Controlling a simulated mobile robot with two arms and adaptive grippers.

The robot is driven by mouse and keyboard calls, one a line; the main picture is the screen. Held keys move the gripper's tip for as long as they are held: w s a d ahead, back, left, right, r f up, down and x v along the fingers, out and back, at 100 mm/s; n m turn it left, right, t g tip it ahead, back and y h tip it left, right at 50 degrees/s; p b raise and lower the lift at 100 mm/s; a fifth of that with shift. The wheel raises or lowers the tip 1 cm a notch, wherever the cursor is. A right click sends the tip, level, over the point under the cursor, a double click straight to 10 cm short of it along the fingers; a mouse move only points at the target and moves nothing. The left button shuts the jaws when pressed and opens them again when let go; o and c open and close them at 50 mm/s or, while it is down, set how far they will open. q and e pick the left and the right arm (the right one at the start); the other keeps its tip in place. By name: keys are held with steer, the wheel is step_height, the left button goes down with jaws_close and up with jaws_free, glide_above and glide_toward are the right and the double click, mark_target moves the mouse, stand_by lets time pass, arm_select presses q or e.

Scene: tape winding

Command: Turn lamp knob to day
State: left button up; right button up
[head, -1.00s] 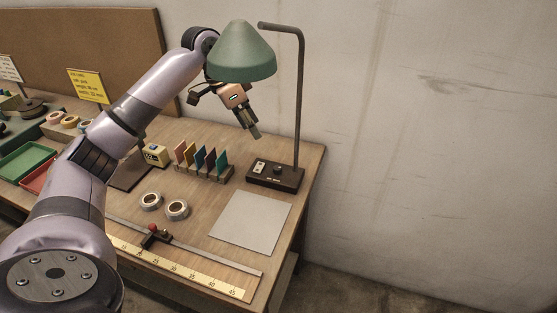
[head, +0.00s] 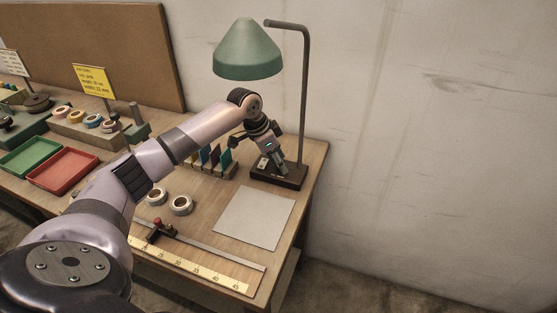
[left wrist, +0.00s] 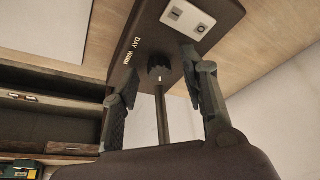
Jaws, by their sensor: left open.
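The green-shaded lamp (head: 248,52) stands at the back right of the table on a dark base (head: 290,181). My left gripper (head: 280,164) points down over this base. In the left wrist view the dark ridged lamp knob (left wrist: 160,67) lies between the two open fingers of my left gripper (left wrist: 159,62), with visible gaps on both sides. White lettering, DAY and what looks like WARM, is printed on the base beside the knob. I cannot tell where the knob points. The knob is hidden in the head view. My right gripper is not in view.
The lamp post (head: 303,95) rises close beside my gripper. A white plate with a switch (left wrist: 188,17) is on the base. Colored cards (head: 216,156) stand left of it. Two tape rolls (head: 181,204) and a grey sheet (head: 254,217) lie in front.

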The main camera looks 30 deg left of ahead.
arm_select(q)
jaws_close()
stand_by(0.6)
